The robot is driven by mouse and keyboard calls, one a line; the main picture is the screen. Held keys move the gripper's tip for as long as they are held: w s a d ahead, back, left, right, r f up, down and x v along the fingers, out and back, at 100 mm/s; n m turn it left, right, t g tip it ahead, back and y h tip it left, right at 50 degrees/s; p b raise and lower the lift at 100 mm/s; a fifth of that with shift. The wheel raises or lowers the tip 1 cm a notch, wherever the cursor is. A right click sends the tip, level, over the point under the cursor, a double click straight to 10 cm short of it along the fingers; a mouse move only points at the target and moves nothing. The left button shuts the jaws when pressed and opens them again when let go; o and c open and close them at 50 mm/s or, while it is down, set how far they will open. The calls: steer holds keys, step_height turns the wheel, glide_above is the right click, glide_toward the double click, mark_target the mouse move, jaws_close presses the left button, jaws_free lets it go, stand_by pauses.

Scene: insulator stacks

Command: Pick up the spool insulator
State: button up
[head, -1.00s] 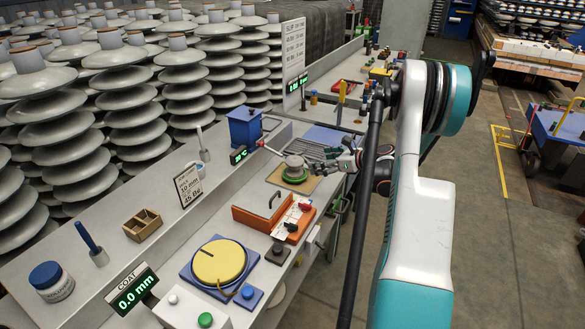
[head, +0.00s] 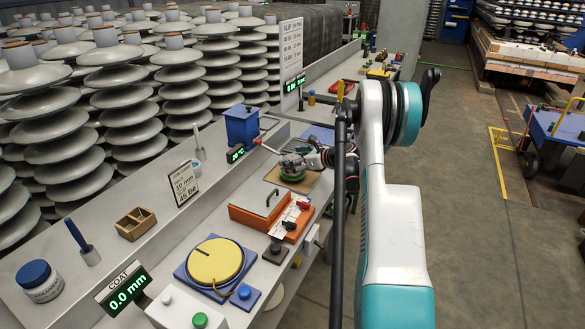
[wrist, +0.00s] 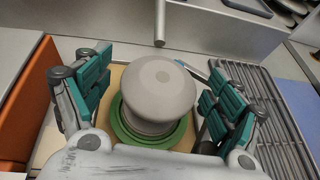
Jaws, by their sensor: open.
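The spool insulator (wrist: 160,88) is a pale grey, round-topped piece standing upright on a green round base (wrist: 122,128) in the wrist view. In the head view it is mostly hidden by my gripper, above the green base (head: 292,177). My gripper (wrist: 158,92) is open, with one teal-padded finger set on each side of the insulator. Gaps show between the pads and the insulator, so it is not gripped. In the head view my gripper (head: 300,163) reaches in from the right at the insulator.
A tan board (head: 271,178) lies under the green base. An orange box (head: 246,212) stands nearer me, and a blue box with a crank (head: 241,126) stands behind. A slotted metal rack (wrist: 273,120) lies right of the insulator. A yellow disc (head: 215,261) sits at the front.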

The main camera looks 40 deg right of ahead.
steer(key=shift+w+f, duration=0.15)
steer(key=shift+w, duration=0.1)
steer(key=c, duration=1.6)
